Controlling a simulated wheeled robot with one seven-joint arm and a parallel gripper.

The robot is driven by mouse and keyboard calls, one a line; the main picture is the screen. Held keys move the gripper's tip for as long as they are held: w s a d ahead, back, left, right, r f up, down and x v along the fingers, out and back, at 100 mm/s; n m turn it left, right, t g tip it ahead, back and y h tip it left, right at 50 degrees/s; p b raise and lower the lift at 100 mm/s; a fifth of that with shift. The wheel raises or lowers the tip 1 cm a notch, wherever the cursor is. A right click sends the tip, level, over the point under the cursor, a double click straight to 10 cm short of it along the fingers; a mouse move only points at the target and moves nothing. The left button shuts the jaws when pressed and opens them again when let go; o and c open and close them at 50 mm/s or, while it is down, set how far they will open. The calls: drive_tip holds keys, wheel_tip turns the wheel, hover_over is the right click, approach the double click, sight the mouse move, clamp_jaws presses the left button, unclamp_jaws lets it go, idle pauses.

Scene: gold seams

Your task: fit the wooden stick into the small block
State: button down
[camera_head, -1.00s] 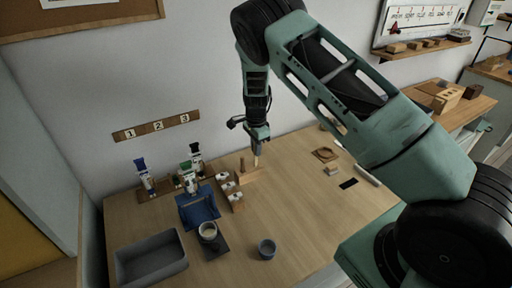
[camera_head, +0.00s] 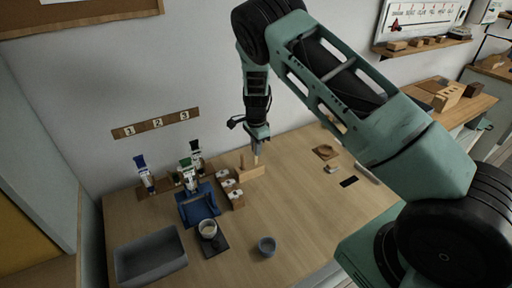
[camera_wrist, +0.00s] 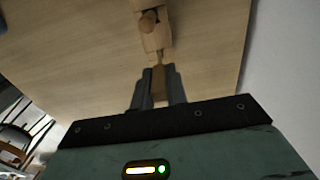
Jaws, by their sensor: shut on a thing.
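My gripper (camera_head: 257,150) points down above the back middle of the table. It is shut on the wooden stick (camera_head: 256,160), a short pale piece whose lower end shows below the fingers. In the wrist view the stick (camera_wrist: 158,84) sits between the two grey fingers (camera_wrist: 159,88). The small wooden block (camera_head: 253,172) stands on the table right below the stick.
Several small wooden blocks with white labels (camera_head: 232,194) stand left of the block. The table's front right is mostly clear.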

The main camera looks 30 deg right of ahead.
drive_tip(key=shift+f+b, duration=0.65)
drive_tip(key=shift+f, duration=0.4)
idle(0.4)
drive_tip(key=c, duration=1.3)
unclamp_jaws()
drive_tip(key=shift+r, duration=0.1)
drive_tip(key=shift+r+p, duration=1.7)
drive_tip(key=shift+r, duration=0.75)
wheel_tip(320, 180, up, 17)
drive_tip(key=b, duration=0.4)
drive_tip(key=shift+r, duration=0.2)
